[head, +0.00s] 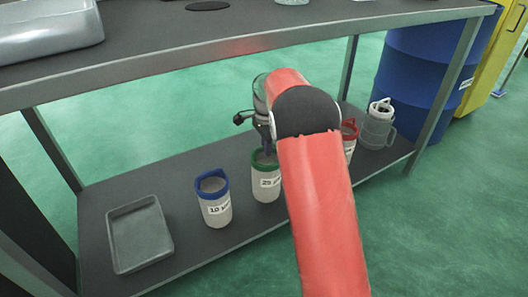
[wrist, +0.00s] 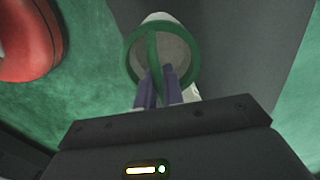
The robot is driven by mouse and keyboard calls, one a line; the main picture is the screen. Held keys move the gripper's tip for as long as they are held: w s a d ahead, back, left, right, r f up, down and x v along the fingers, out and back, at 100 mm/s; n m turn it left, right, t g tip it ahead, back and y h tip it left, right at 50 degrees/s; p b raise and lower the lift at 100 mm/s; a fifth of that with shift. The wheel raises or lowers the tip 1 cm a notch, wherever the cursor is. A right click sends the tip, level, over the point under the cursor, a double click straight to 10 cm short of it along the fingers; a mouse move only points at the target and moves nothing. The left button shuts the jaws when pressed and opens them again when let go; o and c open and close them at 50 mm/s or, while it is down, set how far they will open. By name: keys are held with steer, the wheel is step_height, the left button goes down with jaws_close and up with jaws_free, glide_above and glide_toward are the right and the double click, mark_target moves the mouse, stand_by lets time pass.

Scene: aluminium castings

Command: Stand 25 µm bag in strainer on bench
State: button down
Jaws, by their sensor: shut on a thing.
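The 25 µm bag (head: 266,182), white with a green rim and a "25" label, stands upright on the lower shelf, between the blue-rimmed bag and my red arm. My gripper (head: 268,148) reaches down to its rim. In the wrist view the gripper's two purple fingers (wrist: 158,88) are shut on the green handle strap across the mouth of the bag (wrist: 136,50). On the bench top a dark round disc (head: 207,5) and the cut-off base of a pale vessel (head: 291,2) show; I cannot tell whether the vessel is the strainer.
A blue-rimmed "10" bag (head: 214,204) stands close left, and a red-rimmed bag (head: 349,140) is partly behind my arm. A grey jug-like container (head: 378,128), an empty tray (head: 139,236) and a bench edge (head: 230,50) overhead also show. A blue drum (head: 425,65) stands at right.

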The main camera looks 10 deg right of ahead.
steer(key=shift+w+a, duration=0.25)
steer(key=shift+w, duration=0.45)
step_height(320, 180, down, 3)
steer(key=shift+r, duration=0.1)
steer(key=shift+f, duration=0.25)
steer(key=shift+f, duration=0.1)
steer(key=c, duration=1.5)
jaws_free()
steer(key=shift+f+b, duration=0.15)
steer(key=shift+b, duration=0.35)
